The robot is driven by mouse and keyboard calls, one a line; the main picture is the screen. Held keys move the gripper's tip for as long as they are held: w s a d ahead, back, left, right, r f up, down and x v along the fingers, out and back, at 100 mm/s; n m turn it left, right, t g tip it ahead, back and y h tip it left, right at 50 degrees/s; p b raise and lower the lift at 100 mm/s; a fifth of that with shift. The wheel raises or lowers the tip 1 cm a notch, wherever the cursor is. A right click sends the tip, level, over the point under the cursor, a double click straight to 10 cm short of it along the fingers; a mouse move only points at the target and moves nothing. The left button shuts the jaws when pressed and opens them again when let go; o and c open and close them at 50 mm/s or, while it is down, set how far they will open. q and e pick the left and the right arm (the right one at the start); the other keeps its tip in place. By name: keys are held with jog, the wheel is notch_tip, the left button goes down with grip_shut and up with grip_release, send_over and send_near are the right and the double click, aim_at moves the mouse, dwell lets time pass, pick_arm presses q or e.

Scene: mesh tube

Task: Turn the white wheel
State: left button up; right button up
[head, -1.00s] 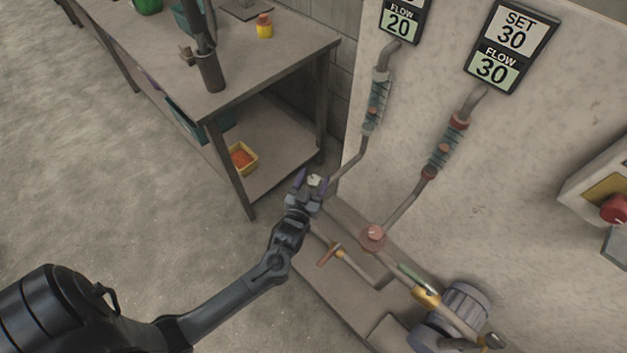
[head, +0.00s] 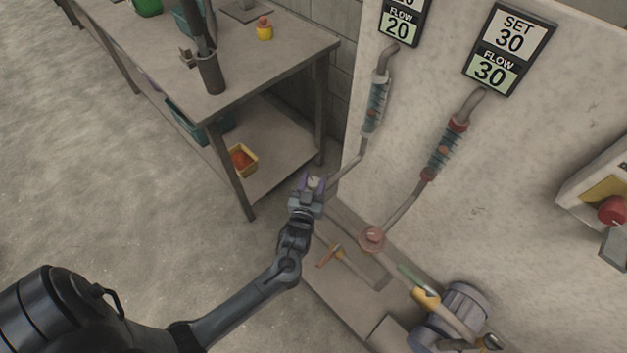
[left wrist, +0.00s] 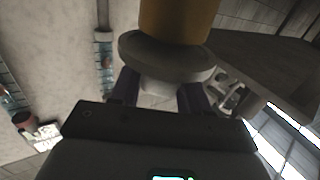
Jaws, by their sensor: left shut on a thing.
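The white wheel (head: 314,182) is at the lower end of the left pipe, low in front of the pale panel. It is small and mostly covered by my left gripper (head: 311,186) in the head view. In the left wrist view the white wheel (left wrist: 165,62) is a pale disc below a brown-yellow cylinder (left wrist: 178,18). My left gripper (left wrist: 160,95) is shut on the wheel, with a dark purple finger at each side. The left display reads FLOW 20; its SET number is cut off. My right gripper is not in view.
A red wheel (head: 372,238) stands right of my left gripper, on the pipe under the display (head: 507,45) reading SET 30, FLOW 30. A workbench (head: 270,75) stands at the left. A motor (head: 462,305) is at lower right.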

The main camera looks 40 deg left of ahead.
pick_arm(q)
jog(key=shift+y, duration=0.3)
jog(key=o, duration=1)
jog(key=shift+s, duration=0.1)
jog(key=p+v, duration=0.2)
jog(key=v, duration=0.8)
jog(key=shift+s+d+r+p, duration=0.1)
jog(key=shift+s+d+p, duration=0.1)
jog(key=shift+s+p, duration=0.1)
